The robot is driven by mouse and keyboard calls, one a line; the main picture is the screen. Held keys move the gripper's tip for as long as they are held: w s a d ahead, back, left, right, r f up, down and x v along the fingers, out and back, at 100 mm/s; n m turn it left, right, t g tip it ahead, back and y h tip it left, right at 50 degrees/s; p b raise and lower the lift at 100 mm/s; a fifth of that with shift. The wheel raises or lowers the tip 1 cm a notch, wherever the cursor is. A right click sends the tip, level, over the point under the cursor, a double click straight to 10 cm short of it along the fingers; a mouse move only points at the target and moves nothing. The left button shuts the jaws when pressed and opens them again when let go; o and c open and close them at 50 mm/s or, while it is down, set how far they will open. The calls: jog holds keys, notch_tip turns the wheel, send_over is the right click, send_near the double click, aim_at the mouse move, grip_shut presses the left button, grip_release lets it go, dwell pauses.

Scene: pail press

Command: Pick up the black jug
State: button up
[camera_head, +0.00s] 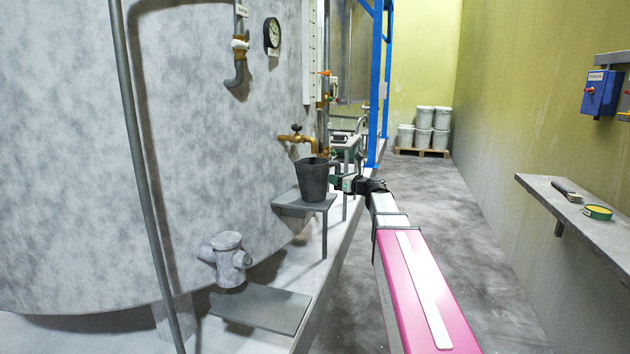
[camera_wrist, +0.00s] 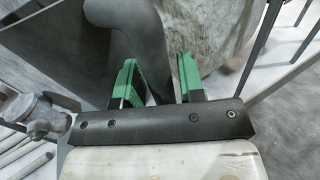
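The black jug (camera_head: 314,182) stands upright on a small grey shelf (camera_head: 300,202), below a brass tap. In the wrist view, its dark body fills the upper left and its thick curved handle (camera_wrist: 150,38) runs down between my green fingers. My gripper (camera_wrist: 157,72) is open, with one finger on each side of the handle. Firm contact with the handle does not show. In the head view, my gripper (camera_head: 345,184) is at the jug's right side, and its fingertips are small and partly hidden.
The brass tap (camera_head: 298,138) is just above the jug. The large grey tank (camera_head: 90,170) rises close behind it on the left. A lower grey plate (camera_head: 262,308) and a grey pipe fitting (camera_head: 228,260) are below. The floor (camera_head: 480,255) to the right is clear.

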grip_shut()
jog(key=shift+r, duration=0.15)
